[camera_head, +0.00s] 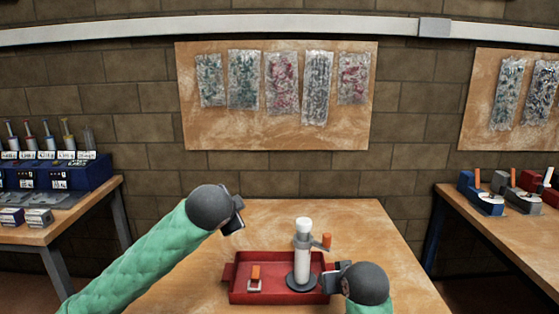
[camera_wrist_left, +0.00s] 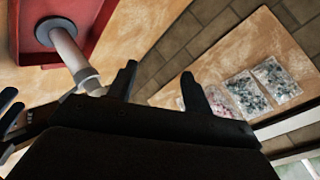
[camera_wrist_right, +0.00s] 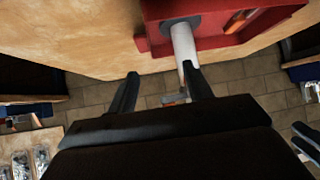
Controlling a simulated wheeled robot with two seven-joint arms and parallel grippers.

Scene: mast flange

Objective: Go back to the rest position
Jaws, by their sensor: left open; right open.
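A white mast (camera_head: 303,255) with a white cap stands upright on a dark round flange (camera_head: 301,281) in a red tray (camera_head: 262,297) on the wooden table. An orange-tipped part (camera_head: 322,242) sticks out from its right side near the top. My left gripper (camera_head: 235,219) is raised left of the mast, apart from it; its fingers are open and empty in the left wrist view (camera_wrist_left: 160,84). My right gripper (camera_head: 333,277) is low, close to the mast's right side. Its fingers are open in the right wrist view (camera_wrist_right: 163,84); one overlaps the mast's end there, and contact cannot be told.
A small orange and pale piece (camera_head: 255,276) lies in the tray's left part. Side tables stand left (camera_head: 75,212) and right (camera_head: 500,228) with equipment. A board (camera_head: 275,135) with several bags hangs on the brick wall behind. The wooden table (camera_head: 365,225) is bare around the tray.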

